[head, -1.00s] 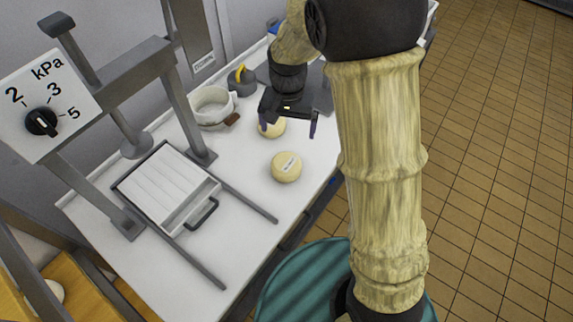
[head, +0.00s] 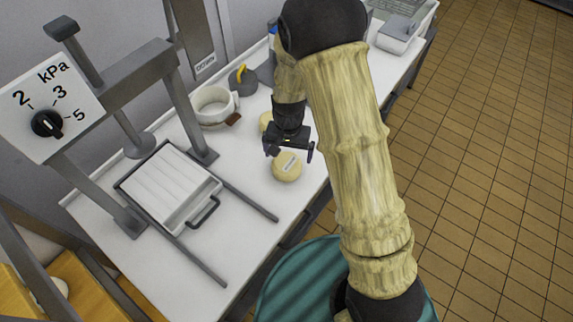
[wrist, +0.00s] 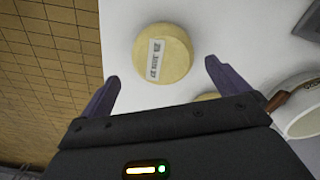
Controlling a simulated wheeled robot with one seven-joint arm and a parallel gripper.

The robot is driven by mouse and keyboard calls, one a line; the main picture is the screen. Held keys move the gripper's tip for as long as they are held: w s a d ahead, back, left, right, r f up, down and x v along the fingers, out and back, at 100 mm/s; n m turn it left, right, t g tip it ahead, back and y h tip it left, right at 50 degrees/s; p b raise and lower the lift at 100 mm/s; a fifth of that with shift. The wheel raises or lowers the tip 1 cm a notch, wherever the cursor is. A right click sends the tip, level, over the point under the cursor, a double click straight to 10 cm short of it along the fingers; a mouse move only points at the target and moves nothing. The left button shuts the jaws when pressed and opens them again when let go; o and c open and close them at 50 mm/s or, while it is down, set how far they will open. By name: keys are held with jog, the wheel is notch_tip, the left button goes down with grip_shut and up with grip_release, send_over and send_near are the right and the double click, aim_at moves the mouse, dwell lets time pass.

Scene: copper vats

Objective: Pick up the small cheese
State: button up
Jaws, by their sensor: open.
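A round pale-yellow cheese (head: 287,168) with a white label lies flat on the white counter. It shows whole in the wrist view (wrist: 175,70), just beyond my fingertips and roughly between their lines. My gripper (head: 289,153) is open and empty, above the counter at the far side of this cheese. Its two purple fingers show in the wrist view (wrist: 161,70). A second yellow cheese (head: 265,120) lies farther back, partly hidden by my arm. Only a sliver of it shows above my gripper's body in the wrist view (wrist: 207,97). I cannot tell which cheese is smaller.
A press with a kPa dial (head: 47,124) and a slatted tray (head: 205,215) stand at the left. A white pot (head: 212,107) and a grey weight with a yellow handle (head: 243,80) are behind. Counter in front of the labelled cheese is clear.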

aim_at(286, 162)
jog(key=shift+f, duration=0.6)
jog(key=shift+f, duration=0.1)
jog(key=shift+w+a+f+p, duration=0.15)
jog(key=shift+f+p, duration=0.7)
jog(key=shift+f, duration=1.65)
jog(key=c, duration=1.1)
jog(key=shift+a+r, duration=0.1)
jog(key=shift+c, duration=0.2)
notch_tip(286, 162, up, 9)
jog(key=shift+f+b, duration=0.1)
jog(key=shift+b, duration=0.75)
jog(key=shift+r, duration=0.55)
